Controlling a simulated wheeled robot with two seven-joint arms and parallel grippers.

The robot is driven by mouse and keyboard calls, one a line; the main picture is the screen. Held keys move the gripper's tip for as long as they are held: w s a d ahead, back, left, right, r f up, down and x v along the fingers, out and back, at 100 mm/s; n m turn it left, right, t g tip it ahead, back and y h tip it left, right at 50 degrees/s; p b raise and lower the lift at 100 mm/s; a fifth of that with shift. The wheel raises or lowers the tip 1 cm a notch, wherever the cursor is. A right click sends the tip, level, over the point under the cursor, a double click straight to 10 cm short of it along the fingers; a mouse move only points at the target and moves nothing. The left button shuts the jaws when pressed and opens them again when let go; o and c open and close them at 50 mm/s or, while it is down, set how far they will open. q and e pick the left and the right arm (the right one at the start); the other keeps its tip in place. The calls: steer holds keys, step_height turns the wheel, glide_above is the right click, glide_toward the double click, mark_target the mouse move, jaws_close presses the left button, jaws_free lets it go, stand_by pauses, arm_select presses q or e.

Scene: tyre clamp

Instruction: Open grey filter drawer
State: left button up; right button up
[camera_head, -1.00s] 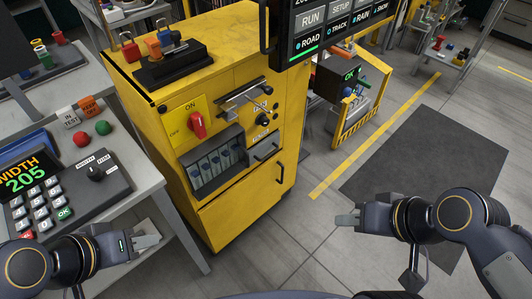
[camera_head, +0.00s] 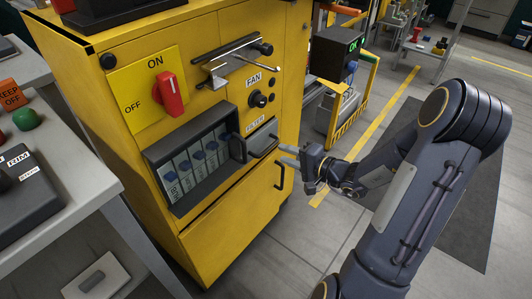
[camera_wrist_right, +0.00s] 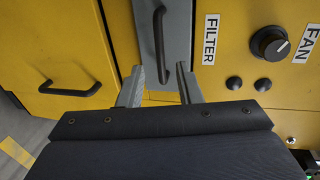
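The grey filter drawer (camera_head: 267,134) sits in the front of the yellow cabinet under the FILTER label. It looks flush with the front. Its black bar handle (camera_head: 264,148) faces me. The drawer (camera_wrist_right: 180,30) and its handle (camera_wrist_right: 158,45) also show close up in the right wrist view. My right gripper (camera_head: 287,155) is just in front of the drawer, open and empty. In the right wrist view its fingers (camera_wrist_right: 160,75) are apart, with the handle showing between them. I cannot tell whether they touch it. My left gripper is out of view.
The yellow cabinet (camera_head: 215,220) also carries a red ON/OFF switch (camera_head: 168,95), a fan knob (camera_head: 258,99) and a recessed breaker row (camera_head: 197,160). A lower door handle (camera_head: 280,176) is close below my right gripper. A grey desk (camera_head: 75,220) stands left.

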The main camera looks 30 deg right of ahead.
steer(key=x, duration=0.5)
steer(key=shift+w+a+b, duration=0.2)
steer(key=shift+w+b, duration=0.05)
steer(key=shift+b, duration=0.1)
jaws_close()
